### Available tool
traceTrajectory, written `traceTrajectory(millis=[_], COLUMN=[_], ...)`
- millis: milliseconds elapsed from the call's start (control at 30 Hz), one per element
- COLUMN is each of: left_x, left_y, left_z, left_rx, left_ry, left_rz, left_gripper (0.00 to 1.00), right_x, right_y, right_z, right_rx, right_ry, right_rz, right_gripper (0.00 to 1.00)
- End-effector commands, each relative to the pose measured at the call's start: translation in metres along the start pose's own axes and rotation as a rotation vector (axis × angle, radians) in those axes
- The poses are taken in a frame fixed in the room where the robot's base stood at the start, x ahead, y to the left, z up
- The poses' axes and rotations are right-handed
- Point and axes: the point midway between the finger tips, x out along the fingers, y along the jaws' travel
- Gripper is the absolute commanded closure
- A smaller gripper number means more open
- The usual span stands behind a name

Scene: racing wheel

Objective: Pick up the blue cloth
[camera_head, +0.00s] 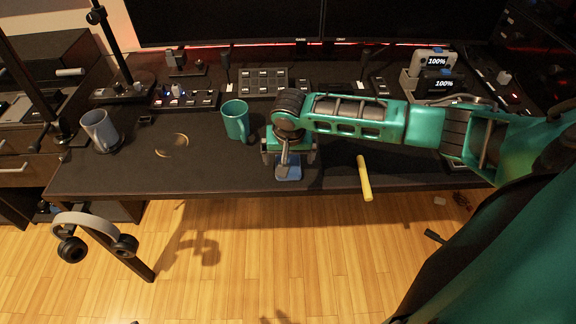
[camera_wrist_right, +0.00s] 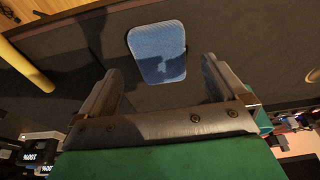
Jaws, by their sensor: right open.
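The blue cloth (camera_head: 288,172) is a small folded rectangle lying flat on the dark desk near its front edge. In the right wrist view the cloth (camera_wrist_right: 158,52) lies beyond the fingertips, roughly centred between them, with a shadow across its lower part. My right gripper (camera_head: 289,160) is above the cloth and partly covers it in the head view. In the wrist view its two fingers (camera_wrist_right: 160,80) are spread apart with nothing between them, and no contact with the cloth shows. My left gripper is not in view.
A yellow stick (camera_head: 364,178) lies right of the cloth, overhanging the front edge of the desk (camera_head: 220,180). A teal mug (camera_head: 236,121) stands just left of my right gripper. A grey mug (camera_head: 99,130) is farther left. Monitors and control panels line the back. Headphones (camera_head: 90,230) hang at the front left.

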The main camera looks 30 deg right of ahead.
Motion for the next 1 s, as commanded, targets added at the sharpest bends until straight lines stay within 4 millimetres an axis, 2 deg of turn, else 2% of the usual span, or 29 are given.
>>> traceTrajectory(millis=[100,233,967,1000], left_x=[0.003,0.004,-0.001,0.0], left_y=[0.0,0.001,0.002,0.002], left_z=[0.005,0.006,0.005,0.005], left_rx=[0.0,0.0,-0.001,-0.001], left_ry=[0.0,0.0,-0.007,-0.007], left_rz=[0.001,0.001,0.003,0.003], left_gripper=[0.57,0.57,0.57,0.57], right_x=[0.02,0.031,0.036,0.036], right_y=[-0.001,-0.001,-0.001,-0.001], right_z=[-0.001,-0.001,0.001,0.001], right_rx=[0.0,0.0,-0.002,-0.002], right_ry=[-0.001,0.0,-0.001,0.0], right_rz=[0.001,0.0,0.0,0.0], right_gripper=[0.01,0.01,0.01,0.04])
